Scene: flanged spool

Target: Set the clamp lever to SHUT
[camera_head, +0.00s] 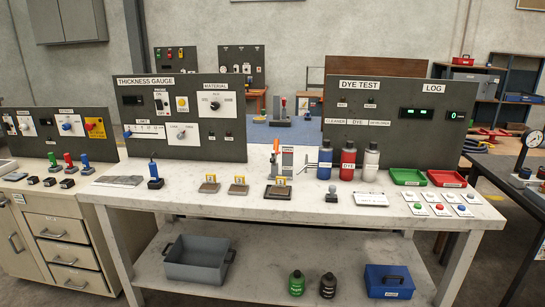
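A small upright lever with an orange-red part (276,147) stands near the middle of the workbench, between the thickness gauge panel and the dye bottles. It looks like the clamp lever and points roughly upward. A pale plate with small dark markings (287,158) stands right beside it; its words are too small to read, so I cannot tell the lever's setting. A dark base block with a yellow tag (278,192) lies in front of it. Neither of my grippers is in view.
The workbench (330,211) carries two smaller tagged blocks (209,187), blue, red and white bottles (348,160), and green (407,177) and red (446,179) trays at right. A blue-handled tool (154,172) stands at left. The bench's front strip is mostly clear.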

